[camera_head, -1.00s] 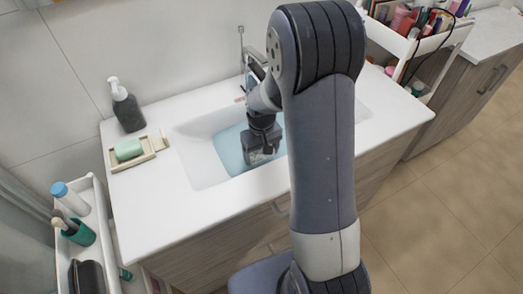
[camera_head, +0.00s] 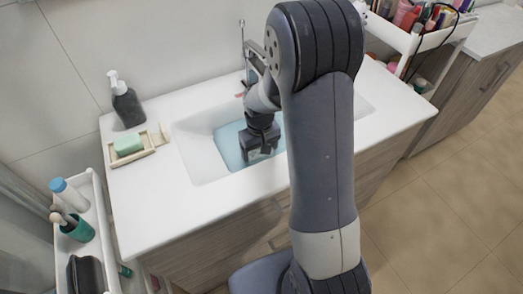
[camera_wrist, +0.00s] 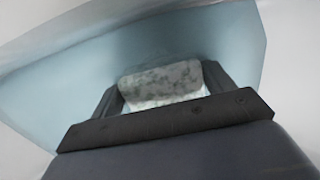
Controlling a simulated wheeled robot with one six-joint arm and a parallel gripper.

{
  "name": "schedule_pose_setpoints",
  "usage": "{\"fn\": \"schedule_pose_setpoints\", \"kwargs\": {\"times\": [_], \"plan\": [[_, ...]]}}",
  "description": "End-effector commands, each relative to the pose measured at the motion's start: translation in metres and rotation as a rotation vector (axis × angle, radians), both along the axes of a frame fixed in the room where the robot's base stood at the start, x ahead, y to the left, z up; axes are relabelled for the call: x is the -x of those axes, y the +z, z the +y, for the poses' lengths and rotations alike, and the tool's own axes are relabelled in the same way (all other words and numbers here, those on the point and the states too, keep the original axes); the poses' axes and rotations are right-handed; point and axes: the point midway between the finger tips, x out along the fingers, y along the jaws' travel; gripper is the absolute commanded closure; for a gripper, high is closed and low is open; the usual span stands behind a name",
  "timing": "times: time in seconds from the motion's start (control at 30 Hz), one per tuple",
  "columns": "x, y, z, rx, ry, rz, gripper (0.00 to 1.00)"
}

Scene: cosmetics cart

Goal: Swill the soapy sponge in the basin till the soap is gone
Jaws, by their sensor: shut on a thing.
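My gripper (camera_head: 262,152) is down in the white basin (camera_head: 196,160), over and at the light blue water (camera_head: 232,148). In the wrist view my gripper (camera_wrist: 162,95) is shut on the sponge (camera_wrist: 160,78), a block with a mottled grey-green and whitish face, paler at its lower part. The blue water (camera_wrist: 90,70) surrounds it there. Whether the pale patches are soap I cannot tell. In the head view the sponge is mostly hidden by my gripper.
A green soap bar (camera_head: 128,146) lies in a wooden dish (camera_head: 134,156) left of the basin, with a dark pump bottle (camera_head: 127,104) behind it. White carts stand at the left (camera_head: 98,200) and right (camera_head: 452,38). The faucet (camera_head: 242,50) rises behind the basin.

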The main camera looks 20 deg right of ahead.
Motion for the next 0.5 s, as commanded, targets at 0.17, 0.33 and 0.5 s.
{"fn": "schedule_pose_setpoints", "kwargs": {"times": [0.17, 0.33, 0.5], "plan": [[0.0, 0.0002, -0.0002, 0.0, 0.0, 0.0, 0.41], [-0.0007, 0.0001, -0.0031, 0.0, -0.001, 0.0, 0.41], [-0.0015, 0.0, -0.0076, 0.0, -0.001, 0.0, 0.41]]}}
